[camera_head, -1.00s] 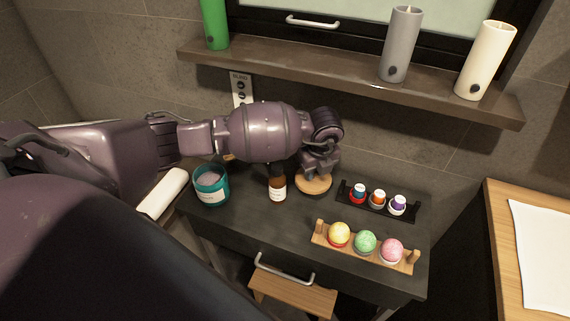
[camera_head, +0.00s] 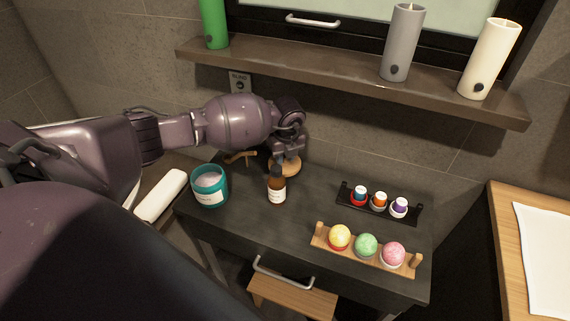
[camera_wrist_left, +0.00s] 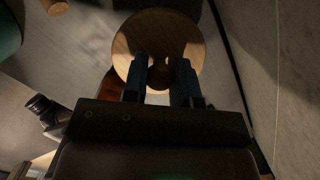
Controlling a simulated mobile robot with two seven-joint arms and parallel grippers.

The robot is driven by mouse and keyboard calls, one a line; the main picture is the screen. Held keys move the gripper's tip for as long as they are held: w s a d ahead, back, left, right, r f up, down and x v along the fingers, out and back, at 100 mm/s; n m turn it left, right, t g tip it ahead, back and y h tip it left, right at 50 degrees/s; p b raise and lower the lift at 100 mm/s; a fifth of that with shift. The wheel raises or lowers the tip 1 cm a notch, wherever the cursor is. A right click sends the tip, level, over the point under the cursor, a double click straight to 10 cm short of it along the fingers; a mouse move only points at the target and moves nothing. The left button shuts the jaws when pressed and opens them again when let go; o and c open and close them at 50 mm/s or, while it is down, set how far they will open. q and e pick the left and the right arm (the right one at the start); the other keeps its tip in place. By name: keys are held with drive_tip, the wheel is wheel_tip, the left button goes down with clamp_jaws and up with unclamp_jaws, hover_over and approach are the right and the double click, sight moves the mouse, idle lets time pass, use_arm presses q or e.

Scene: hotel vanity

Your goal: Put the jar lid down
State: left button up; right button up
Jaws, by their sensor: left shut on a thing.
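The jar lid is a round, light wooden disc (camera_head: 290,170) behind the brown bottle in the head view. It also fills the top middle of the left wrist view (camera_wrist_left: 134,38). My left gripper (camera_head: 285,153) is above it, shut on a dark knob at its middle; the two fingers show in the wrist view (camera_wrist_left: 162,75). I cannot tell whether the lid touches the vanity top (camera_head: 240,225) or hangs just above it. The open teal jar (camera_head: 211,187) with pale contents stands to the left. My right gripper is not in view.
The brown bottle (camera_head: 277,188) stands close in front of the lid. A small wooden piece (camera_head: 240,157) lies behind the jar. A dark rack of small pots (camera_head: 379,201) and a wooden rack of coloured balls (camera_head: 366,246) are to the right. A shelf (camera_head: 330,79) with candles overhangs behind.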

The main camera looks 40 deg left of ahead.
sight(285, 159)
use_arm(q)
wheel_tip(285, 159, down, 3)
drive_tip(key=shift+f, duration=0.1)
drive_tip(key=shift+f+b, duration=0.3)
drive_tip(key=shift+r, duration=0.1)
drive_tip(key=shift+f, duration=0.2)
drive_tip(key=o, duration=0.9)
